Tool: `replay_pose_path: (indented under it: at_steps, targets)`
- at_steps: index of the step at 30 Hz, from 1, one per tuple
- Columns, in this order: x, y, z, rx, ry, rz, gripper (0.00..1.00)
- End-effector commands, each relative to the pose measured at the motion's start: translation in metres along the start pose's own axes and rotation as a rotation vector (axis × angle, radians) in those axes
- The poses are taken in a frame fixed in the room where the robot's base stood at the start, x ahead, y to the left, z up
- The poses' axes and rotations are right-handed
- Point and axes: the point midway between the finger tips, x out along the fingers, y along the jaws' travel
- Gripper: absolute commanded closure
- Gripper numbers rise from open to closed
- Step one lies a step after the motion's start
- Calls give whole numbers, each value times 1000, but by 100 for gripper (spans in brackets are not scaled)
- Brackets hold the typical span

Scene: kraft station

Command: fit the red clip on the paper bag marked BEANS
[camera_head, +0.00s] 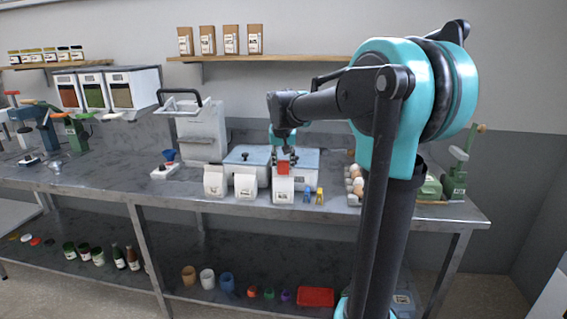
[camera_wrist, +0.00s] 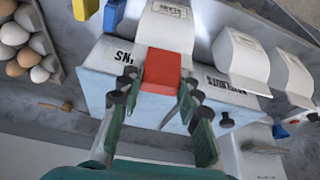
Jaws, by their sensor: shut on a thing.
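My gripper (camera_head: 287,153) is shut on the red clip (camera_head: 283,168), which is at the top of the rightmost of three white paper bags (camera_head: 283,187). In the wrist view the red clip (camera_wrist: 161,71) sits between my fingertips (camera_wrist: 155,88), and its far end overlaps the top edge of that bag (camera_wrist: 167,32). I cannot tell whether the clip grips the paper. The bag's label is too small to read surely. Two other white bags (camera_head: 245,187) (camera_head: 215,181) stand to its left.
Bins with blue lids (camera_head: 247,156) stand close behind the bags; one shows part of a word in the wrist view. A blue clip (camera_head: 306,195) and a yellow clip (camera_head: 320,195) stand right of the bag. An egg tray (camera_head: 354,187) is farther right. Bare counter lies in front.

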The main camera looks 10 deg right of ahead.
Motion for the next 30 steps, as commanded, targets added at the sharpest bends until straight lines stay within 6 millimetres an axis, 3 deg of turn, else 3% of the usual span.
replay_pose_path:
  at_steps: [4,5,10,16,26,30]
  targets:
    - [0,0,0,0,0,0,83]
    - [0,0,0,0,0,0,63]
    - [0,0,0,0,0,0,42]
    - [0,0,0,0,0,0,42]
    - [0,0,0,0,0,0,3]
    - [0,0,0,0,0,0,0]
